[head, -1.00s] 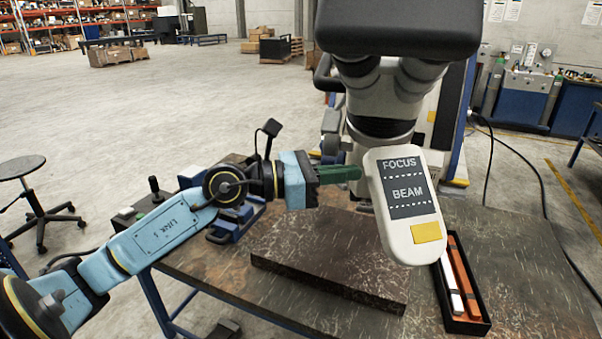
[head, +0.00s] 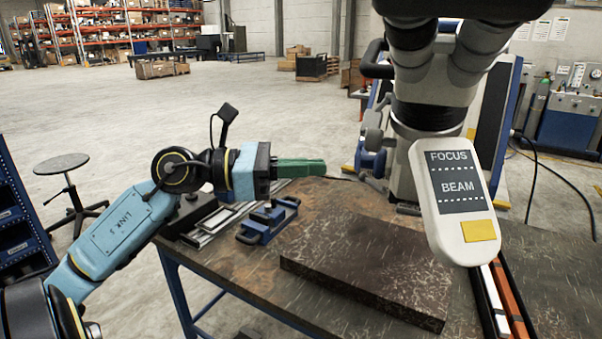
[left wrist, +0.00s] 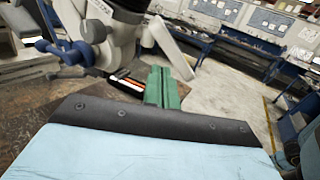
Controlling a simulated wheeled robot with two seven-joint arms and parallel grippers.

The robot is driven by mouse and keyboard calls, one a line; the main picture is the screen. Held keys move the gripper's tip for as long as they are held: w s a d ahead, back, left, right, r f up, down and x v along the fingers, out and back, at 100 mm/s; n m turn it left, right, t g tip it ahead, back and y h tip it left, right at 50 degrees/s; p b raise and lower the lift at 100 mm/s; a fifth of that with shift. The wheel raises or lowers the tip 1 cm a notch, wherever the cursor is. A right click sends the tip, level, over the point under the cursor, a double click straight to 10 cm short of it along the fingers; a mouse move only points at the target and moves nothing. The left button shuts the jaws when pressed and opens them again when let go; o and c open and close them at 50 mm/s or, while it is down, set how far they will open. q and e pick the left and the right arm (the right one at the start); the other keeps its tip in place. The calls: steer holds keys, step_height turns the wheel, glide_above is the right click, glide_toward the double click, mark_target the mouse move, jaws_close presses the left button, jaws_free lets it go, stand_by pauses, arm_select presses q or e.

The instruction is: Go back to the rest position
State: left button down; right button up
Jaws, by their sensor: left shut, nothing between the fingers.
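My left gripper (head: 301,168) has green fingers and is shut and empty. In the head view it hangs in the air above the table's back left part, left of the microscope and apart from it. Its shut fingers also show in the left wrist view (left wrist: 162,84). The microscope (head: 432,110) stands at the back right of the table, with its grey column and dark lens barrel. In front of it hangs a white panel (head: 452,200) marked FOCUS and BEAM, with a yellow patch. My right gripper is in neither view.
The dark table (head: 345,200) holds a raised brown slab (head: 365,270). A blue clamp-like fixture (head: 268,222) sits under my left gripper. A black tray (head: 500,300) with a white and an orange bar lies at the right. A stool (head: 62,165) stands on the floor at the left.

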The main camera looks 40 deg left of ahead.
arm_select(q)
steer(key=shift+s+a, duration=0.25)
steer(key=shift+s, duration=0.1)
